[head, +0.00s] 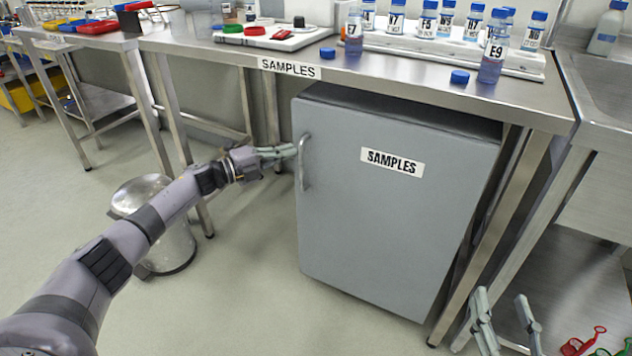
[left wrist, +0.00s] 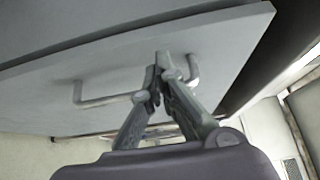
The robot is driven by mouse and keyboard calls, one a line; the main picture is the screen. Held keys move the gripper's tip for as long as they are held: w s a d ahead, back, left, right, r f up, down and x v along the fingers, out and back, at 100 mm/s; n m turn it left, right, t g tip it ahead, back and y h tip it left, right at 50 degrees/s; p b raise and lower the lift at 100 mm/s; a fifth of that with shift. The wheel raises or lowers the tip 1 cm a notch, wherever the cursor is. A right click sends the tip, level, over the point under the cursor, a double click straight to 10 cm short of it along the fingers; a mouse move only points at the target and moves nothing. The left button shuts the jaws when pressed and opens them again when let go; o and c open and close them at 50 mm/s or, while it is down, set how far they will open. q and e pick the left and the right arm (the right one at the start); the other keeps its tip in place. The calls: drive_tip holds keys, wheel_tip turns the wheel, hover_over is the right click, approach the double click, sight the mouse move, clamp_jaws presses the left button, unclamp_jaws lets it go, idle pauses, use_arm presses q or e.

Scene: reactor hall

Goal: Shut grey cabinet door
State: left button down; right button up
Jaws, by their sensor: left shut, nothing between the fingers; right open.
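The grey cabinet stands under the steel bench, its door (head: 390,220) facing me with a SAMPLES label on it. A bar handle (head: 305,162) runs upright near the door's left edge. My left gripper (head: 291,151) reaches in from the left, its fingertips at the handle; in the left wrist view the fingers (left wrist: 160,72) are shut and overlap the handle (left wrist: 105,101). Nothing is gripped. I cannot tell whether they touch it. My right gripper (head: 506,308) is open and empty at the lower right.
The bench (head: 440,80) above holds labelled bottles, a white rack and blue caps. Its legs flank the cabinet. A round metal bin (head: 165,240) stands behind my left arm. Red and green tools (head: 585,343) lie at the bottom right. The floor before the cabinet is clear.

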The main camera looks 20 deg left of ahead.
use_arm(q)
drive_tip(key=s+a+b, duration=0.1)
drive_tip(key=s+a, duration=0.1)
drive_tip(key=a, duration=0.8)
drive_tip(key=shift+s+a+f, duration=0.15)
drive_tip(key=shift+s, duration=0.25)
use_arm(e)
wheel_tip(320, 180, up, 6)
drive_tip(key=s+t+y, duration=0.1)
drive_tip(key=t, duration=0.2)
drive_tip(key=shift+s+a, duration=0.3)
drive_tip(key=shift+a, duration=0.15)
drive_tip(key=shift+f, duration=0.15)
